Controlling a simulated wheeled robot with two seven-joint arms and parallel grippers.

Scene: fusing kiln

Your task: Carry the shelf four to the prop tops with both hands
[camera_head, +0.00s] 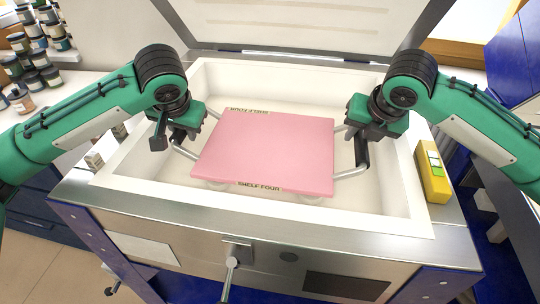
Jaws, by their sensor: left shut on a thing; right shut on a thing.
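The pink shelf four (265,150) is over the open kiln's white chamber, lying about level, with "SHELF FOUR" labels on its near and far edges. Metal bar handles stick out at its left and right sides. My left gripper (172,145) is shut on the left handle. My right gripper (361,148) is shut on the right handle. Pale round prop tops (313,199) show just under the near edge of the shelf. The other props are hidden beneath it. I cannot tell whether the shelf touches the props.
The kiln's white rim (410,180) surrounds the shelf, and its raised lid (290,25) stands behind. A yellow box (432,178) sits on the right ledge. Several jars (35,60) stand at the far left. Small pale blocks (94,160) sit on the left ledge.

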